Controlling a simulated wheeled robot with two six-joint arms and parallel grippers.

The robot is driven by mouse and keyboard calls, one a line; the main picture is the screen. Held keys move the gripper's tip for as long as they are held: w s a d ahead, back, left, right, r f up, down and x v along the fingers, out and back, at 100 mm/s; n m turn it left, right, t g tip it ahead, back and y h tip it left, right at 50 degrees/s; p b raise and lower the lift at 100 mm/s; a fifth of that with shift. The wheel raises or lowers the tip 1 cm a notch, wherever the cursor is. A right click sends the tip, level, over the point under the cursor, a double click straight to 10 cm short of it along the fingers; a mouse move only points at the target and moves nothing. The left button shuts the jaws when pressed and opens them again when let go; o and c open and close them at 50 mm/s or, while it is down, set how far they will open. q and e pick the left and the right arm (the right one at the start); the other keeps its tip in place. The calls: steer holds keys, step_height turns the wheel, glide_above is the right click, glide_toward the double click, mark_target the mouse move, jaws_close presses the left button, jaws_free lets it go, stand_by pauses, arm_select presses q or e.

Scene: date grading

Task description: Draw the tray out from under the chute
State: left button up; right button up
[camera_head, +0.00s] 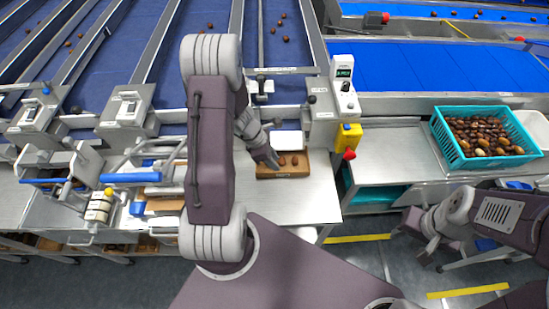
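A small brown wooden tray (290,174) with a few dates in it sits on the steel bench below the middle chute (287,139). My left gripper (271,162) reaches down over the left part of the tray, its fingertips at or just above it. I cannot tell whether the fingers touch the tray or have closed on it. My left arm hides the area left of the tray. My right gripper (428,250) hangs low at the right, over the floor in front of the bench, away from the tray. Its finger opening is unclear.
A teal crate (443,149) full of dates stands on the right bench. A yellow box with a red knob (349,155) is just right of the tray. A clamp-like device with blue handles (130,178) stands left. The bench in front of the tray (300,205) is clear.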

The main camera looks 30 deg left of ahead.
arm_select(q)
steer(key=b+x, duration=0.2)
steer(key=x, duration=0.7)
steer(key=shift+a, duration=0.1)
jaws_close()
stand_by(1.3)
